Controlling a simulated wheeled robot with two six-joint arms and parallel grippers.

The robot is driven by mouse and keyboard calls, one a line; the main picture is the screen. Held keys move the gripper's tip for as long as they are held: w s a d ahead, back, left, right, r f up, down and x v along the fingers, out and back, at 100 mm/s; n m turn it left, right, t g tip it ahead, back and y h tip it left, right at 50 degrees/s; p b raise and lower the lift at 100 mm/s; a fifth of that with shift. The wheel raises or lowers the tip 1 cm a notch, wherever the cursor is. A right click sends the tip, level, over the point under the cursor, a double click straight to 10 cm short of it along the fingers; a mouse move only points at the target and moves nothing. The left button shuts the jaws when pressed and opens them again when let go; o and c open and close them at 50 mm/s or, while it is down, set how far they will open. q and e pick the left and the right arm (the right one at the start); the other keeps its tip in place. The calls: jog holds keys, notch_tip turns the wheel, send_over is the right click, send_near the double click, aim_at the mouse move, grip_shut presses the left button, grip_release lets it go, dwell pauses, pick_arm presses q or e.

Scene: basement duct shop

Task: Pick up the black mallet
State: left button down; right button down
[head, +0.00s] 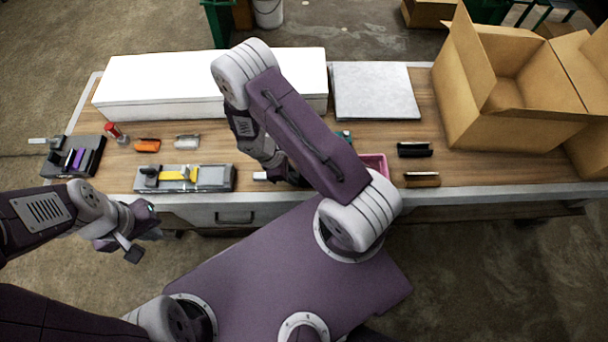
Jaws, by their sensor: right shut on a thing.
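My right gripper (282,172) is low over the front middle of the workbench, mostly hidden by my own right arm. It is shut on a dark thing, mostly hidden; I cannot tell whether this is the black mallet. A small white piece (260,176) shows just left of it. A grey tray (215,184) to its left holds a black block and a yellow tool (178,175). A dark tray (92,166) at the bench's left end holds dark and purple pieces. My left gripper (119,249) is open and empty, in front of the bench.
A long white box (150,98) and a grey slab (375,92) lie at the back. An open cardboard box (500,135) fills the right. A pink bin (377,163), a red-topped item (114,131), an orange item (147,145) and small dark items (414,150) stand between.

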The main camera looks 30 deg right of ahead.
aim_at(295, 175)
jog(key=r, duration=0.4)
jog(key=shift+s+a+r, duration=0.1)
jog(key=shift+a+r, duration=0.1)
jog(key=s+a+r+b, duration=0.1)
jog(key=s+a+r, duration=0.5)
jog(key=s+a, duration=0.1)
jog(key=shift+a+r, duration=0.35)
jog(key=shift+a, duration=0.5)
